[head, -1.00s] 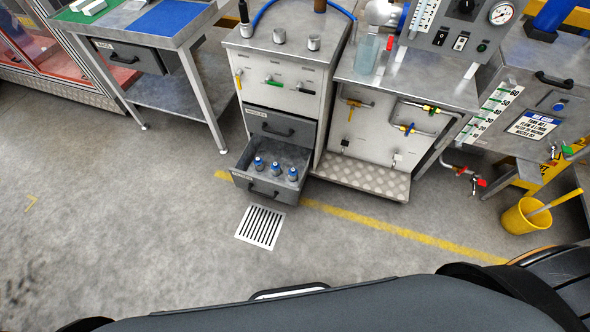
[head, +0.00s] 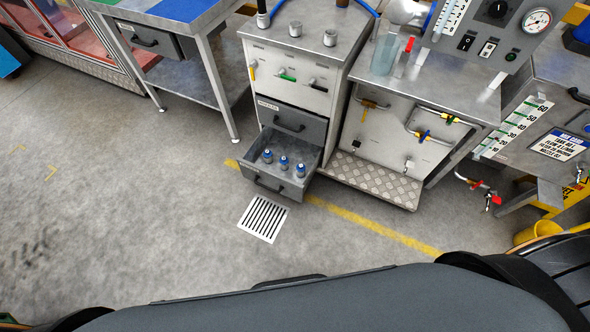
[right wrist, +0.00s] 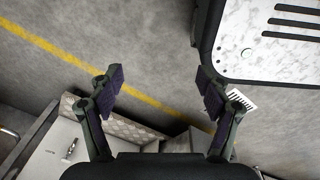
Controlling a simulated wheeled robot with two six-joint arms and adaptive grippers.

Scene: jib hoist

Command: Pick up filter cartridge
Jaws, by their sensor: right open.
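Three small grey pieces with blue tops (head: 284,162) stand upright in the open lower drawer (head: 274,187) of a steel cabinet. I cannot tell from the frames whether these are filter cartridges. My right gripper (right wrist: 163,86) is open and empty in the right wrist view, with its fingers spread above the grey floor. The drawer pieces do not show between its fingers. My left gripper is not in view.
The steel cabinet (head: 290,88) stands beside a test bench (head: 385,140) with valves and a gauge panel (head: 490,35). A table (head: 190,50) stands left. A floor grate (head: 263,218) lies before the drawer. The floor at left is clear.

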